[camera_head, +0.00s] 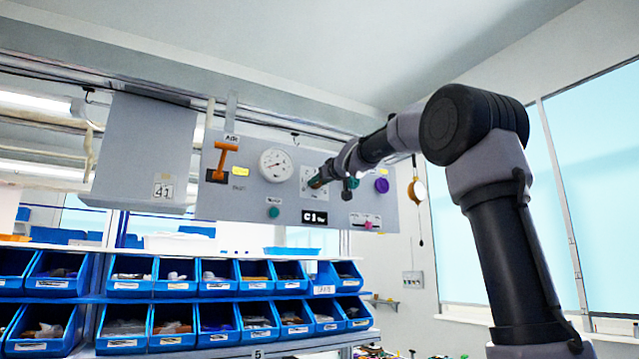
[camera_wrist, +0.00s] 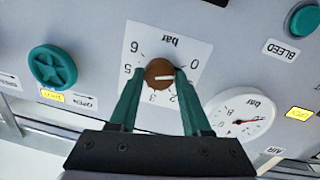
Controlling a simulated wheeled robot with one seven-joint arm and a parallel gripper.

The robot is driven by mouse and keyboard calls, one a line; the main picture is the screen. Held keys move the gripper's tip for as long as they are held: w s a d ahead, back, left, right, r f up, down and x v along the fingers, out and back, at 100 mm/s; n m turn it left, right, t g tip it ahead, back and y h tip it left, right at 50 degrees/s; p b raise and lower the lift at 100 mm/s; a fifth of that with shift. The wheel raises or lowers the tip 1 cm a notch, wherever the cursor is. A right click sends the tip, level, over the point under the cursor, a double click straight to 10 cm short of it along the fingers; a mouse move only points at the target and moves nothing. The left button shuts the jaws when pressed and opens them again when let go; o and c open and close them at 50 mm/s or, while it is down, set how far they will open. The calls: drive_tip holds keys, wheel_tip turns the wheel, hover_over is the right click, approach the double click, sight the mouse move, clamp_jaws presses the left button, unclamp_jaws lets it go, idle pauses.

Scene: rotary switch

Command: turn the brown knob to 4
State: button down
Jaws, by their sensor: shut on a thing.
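The brown knob (camera_wrist: 159,73) sits at the middle of a white "bar" dial card (camera_wrist: 158,45) on the grey panel. Its white pointer line points to the right in the wrist view, toward the right finger, between the 0 and the 2. The card is upside down there; 0, 2, 3, 5 and 6 show, while 1 and 4 are hidden behind the fingers. My gripper (camera_wrist: 160,75) has its two green fingers shut on the knob's left and right sides. In the head view my gripper (camera_head: 318,181) is at the panel and largely hides the knob.
A green star-shaped handwheel (camera_wrist: 52,66) is left of the knob in the wrist view. A round gauge (camera_wrist: 240,113) is close to the right finger. A teal BLEED button (camera_wrist: 304,20) is farther right. In the head view, an orange lever (camera_head: 221,158) is on the panel, above blue bins (camera_head: 130,290).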

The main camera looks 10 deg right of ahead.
drive_tip(key=shift+d+m+g+y, duration=0.15)
drive_tip(key=shift+m+y, duration=0.35)
drive_tip(key=shift+m, duration=6.65)
drive_tip(key=shift+m+g+y, duration=0.25)
drive_tip(key=shift+m+y, duration=0.25)
drive_tip(key=shift+m, duration=6.65)
drive_tip(key=shift+f, duration=0.1)
drive_tip(key=shift+c, duration=1.8)
unclamp_jaws()
